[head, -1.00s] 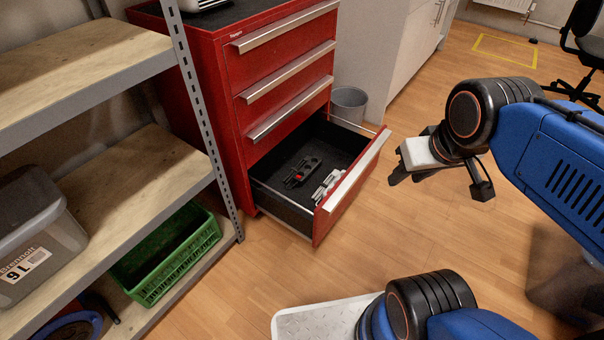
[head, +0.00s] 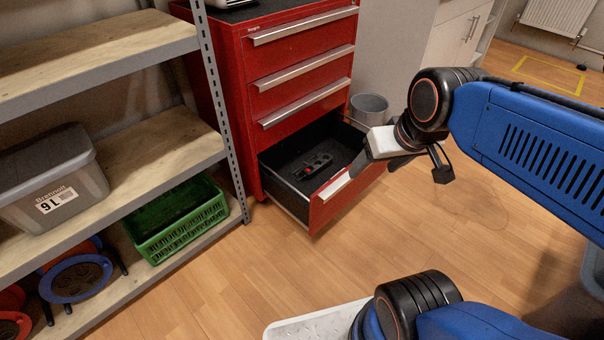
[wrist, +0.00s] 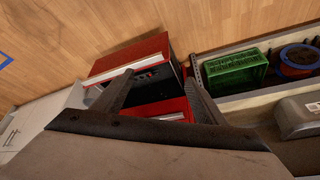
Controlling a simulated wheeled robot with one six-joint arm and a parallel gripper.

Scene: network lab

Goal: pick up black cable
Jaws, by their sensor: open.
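I cannot make out a separate black cable in either view. The open bottom drawer (head: 284,190) of the red cabinet holds a dark object with a red spot (head: 312,167) lying on its floor; it is too small to tell what it is. My gripper (head: 374,172) is open and empty, above the drawer's front right edge in the head view, and hides part of the drawer. In the wrist view its two dark fingers (wrist: 158,82) are spread apart, with the drawer and the red cabinet front (wrist: 160,108) between and beyond them.
A metal shelf (head: 160,135) stands left, with a lidded grey box (head: 60,172), a green crate (head: 180,222) and cable reels (head: 75,278) on it. A grey bin (head: 369,110) stands behind the drawer. The wooden floor (head: 270,265) in front is clear.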

